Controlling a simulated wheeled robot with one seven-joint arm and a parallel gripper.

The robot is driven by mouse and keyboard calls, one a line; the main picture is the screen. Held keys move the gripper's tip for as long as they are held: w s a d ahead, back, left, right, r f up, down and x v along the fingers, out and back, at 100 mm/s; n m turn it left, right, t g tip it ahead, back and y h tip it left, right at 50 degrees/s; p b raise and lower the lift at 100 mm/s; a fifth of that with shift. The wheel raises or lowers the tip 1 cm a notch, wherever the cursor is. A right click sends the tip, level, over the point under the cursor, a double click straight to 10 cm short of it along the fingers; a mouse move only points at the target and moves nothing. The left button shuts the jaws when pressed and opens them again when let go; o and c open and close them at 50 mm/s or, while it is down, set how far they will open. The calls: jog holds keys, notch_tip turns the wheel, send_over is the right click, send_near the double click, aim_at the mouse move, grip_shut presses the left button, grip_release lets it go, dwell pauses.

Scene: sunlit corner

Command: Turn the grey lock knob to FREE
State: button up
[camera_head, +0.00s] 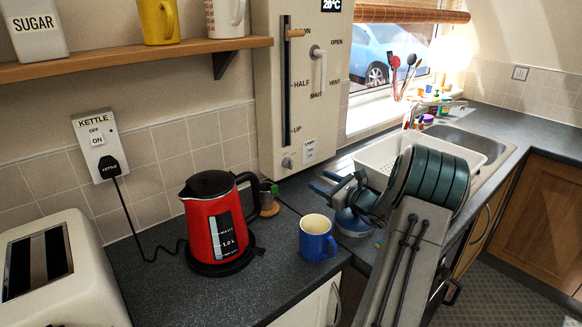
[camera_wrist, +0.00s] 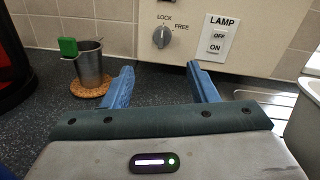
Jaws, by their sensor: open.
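The grey lock knob (camera_wrist: 161,37) sits low on the cream wall panel, with LOCK printed above it and FREE to its upper right. Its narrow grip looks roughly upright, nearer LOCK than FREE. It also shows small in the head view (camera_head: 287,162), near the panel's bottom left. My gripper (camera_wrist: 160,75) is open and empty, its two blue fingers apart. In the wrist view the knob appears beyond and above the gap between the fingertips, not touched. In the head view my gripper (camera_head: 328,192) is to the right of and below the knob, over the counter.
A LAMP switch (camera_wrist: 217,40) is right of the knob. A metal cup (camera_wrist: 91,65) with a green tag stands on a cork mat to the left. The red kettle (camera_head: 214,225) and blue mug (camera_head: 317,238) stand on the counter.

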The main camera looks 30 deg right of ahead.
aim_at(289, 164)
jog(key=p+x, duration=0.2)
jog(key=x, duration=1.1)
jog(key=shift+w+d+p, duration=0.15)
jog(key=shift+w+p, duration=0.1)
jog(key=shift+p, duration=0.1)
jog(key=c, duration=1)
